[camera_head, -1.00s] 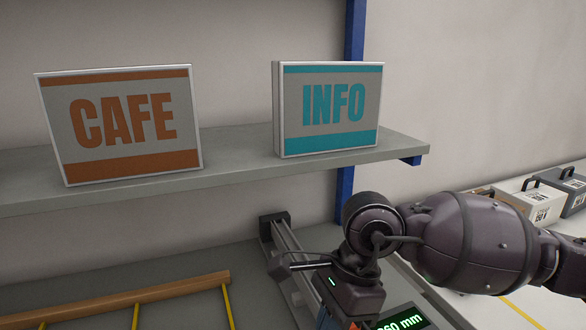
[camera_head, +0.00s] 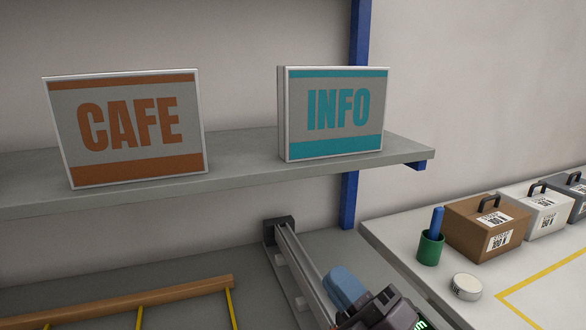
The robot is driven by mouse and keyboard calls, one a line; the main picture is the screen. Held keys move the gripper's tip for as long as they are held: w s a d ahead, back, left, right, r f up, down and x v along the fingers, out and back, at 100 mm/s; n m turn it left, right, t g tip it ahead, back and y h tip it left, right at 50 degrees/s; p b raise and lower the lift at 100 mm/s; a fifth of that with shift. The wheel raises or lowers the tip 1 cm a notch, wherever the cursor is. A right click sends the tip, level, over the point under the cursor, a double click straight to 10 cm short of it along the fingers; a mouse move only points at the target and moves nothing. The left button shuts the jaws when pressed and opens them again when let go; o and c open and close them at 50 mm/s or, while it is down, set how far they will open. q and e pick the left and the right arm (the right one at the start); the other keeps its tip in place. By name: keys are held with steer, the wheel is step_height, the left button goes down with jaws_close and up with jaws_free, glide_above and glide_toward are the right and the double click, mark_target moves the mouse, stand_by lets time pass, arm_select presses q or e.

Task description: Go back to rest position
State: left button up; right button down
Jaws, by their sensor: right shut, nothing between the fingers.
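A small part of my dark right gripper (camera_head: 392,310) appears to show at the bottom edge, right of centre, beside a blue rounded part (camera_head: 346,287) on the metal rail. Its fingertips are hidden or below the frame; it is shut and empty. My left gripper is not in view. The lightbox sign reading CAFE (camera_head: 130,128) stands on the grey shelf (camera_head: 235,174) at the left. The INFO lightbox sign (camera_head: 336,112) stands on the same shelf further right, apart from the gripper.
Below the shelf lie a metal rail (camera_head: 298,270), a green-lit display (camera_head: 423,325) and a wooden bar (camera_head: 120,300). A side table (camera_head: 400,247) at the right carries a green cup (camera_head: 430,248), a round white tin (camera_head: 467,287), a brown case (camera_head: 490,227) and a white case (camera_head: 536,212).

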steer(key=s+d+f+m+g+h, duration=0.3)
steer(key=d+f+m+h, duration=1.2)
steer(key=f+m+h, duration=0.15)
steer(key=s+d+f+m+g, duration=0.35)
steer(key=s+f+g, duration=0.3)
steer(key=s, duration=0.45)
steer(key=s+d+f+m+g, duration=0.35)
steer(key=s+f+g, duration=0.35)
steer(key=s, duration=0.4)
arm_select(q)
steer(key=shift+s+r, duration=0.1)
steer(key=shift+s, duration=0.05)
arm_select(e)
steer(key=w+a+f+t+y, duration=0.1)
steer(key=w+f+t, duration=0.7)
steer(key=w+t, duration=0.1)
steer(key=shift+t, duration=0.45)
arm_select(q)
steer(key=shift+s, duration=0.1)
arm_select(e)
steer(key=shift+w+a+n, duration=0.1)
steer(key=shift+a+n, duration=0.05)
steer(key=shift+n, duration=0.1)
